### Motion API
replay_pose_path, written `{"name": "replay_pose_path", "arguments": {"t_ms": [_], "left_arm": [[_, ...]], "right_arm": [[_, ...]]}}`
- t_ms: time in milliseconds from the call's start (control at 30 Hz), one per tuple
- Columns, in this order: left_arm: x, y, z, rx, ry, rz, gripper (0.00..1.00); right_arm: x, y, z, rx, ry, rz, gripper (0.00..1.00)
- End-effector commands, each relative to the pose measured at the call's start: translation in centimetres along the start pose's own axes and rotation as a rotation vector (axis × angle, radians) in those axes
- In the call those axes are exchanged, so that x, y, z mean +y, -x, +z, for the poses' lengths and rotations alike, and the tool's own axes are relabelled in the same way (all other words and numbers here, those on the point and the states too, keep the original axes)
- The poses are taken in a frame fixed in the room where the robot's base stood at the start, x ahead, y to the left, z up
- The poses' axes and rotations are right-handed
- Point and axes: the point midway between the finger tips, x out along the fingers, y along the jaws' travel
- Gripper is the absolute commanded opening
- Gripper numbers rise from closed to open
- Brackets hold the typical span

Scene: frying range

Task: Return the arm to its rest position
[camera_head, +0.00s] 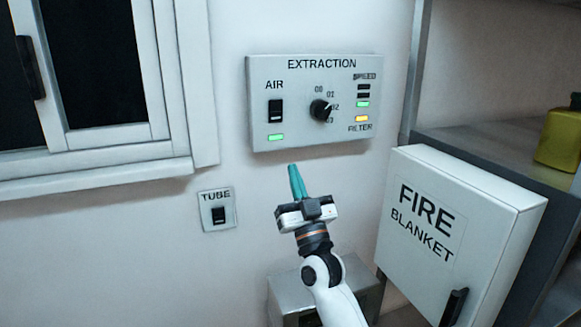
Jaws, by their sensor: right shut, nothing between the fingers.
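My right gripper (297,182) has teal fingers that are shut and empty. It points up in the middle of the view, just below the extraction panel (315,105) in the picture; I cannot tell how far it is from the wall. The panel has a black AIR switch (275,110) with a green light under it. It also has a round black knob (320,110) with numbered positions, a green speed light (363,104) and a yellow filter light (362,119). My left gripper is not in view.
A white fire blanket box (440,235) with a black handle (453,307) stands to the right of my arm. A tube switch (217,210) is on the wall at left, below a window (100,140). A metal box (285,297) is behind my arm. A yellow container (560,140) sits on a shelf.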

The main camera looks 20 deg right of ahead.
Motion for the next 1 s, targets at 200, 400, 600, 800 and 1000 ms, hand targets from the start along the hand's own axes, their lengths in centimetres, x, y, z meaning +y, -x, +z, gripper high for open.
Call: {"name": "replay_pose_path", "arguments": {"t_ms": [200,400,600,800,1000], "left_arm": [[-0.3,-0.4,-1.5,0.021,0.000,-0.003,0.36],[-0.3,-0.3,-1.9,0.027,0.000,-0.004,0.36],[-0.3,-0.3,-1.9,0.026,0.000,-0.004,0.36],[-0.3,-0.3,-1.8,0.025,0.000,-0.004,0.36],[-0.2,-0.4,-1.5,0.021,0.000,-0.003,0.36]], "right_arm": [[0.0,1.1,-0.1,-0.001,-0.001,0.000,0.00],[0.0,1.0,-0.1,0.000,-0.001,0.000,0.00],[0.0,1.0,-0.2,0.001,-0.001,0.000,0.00],[1.4,4.5,-3.1,0.161,0.001,0.069,0.00],[4.1,16.3,-9.4,0.637,0.004,0.213,0.00]]}}
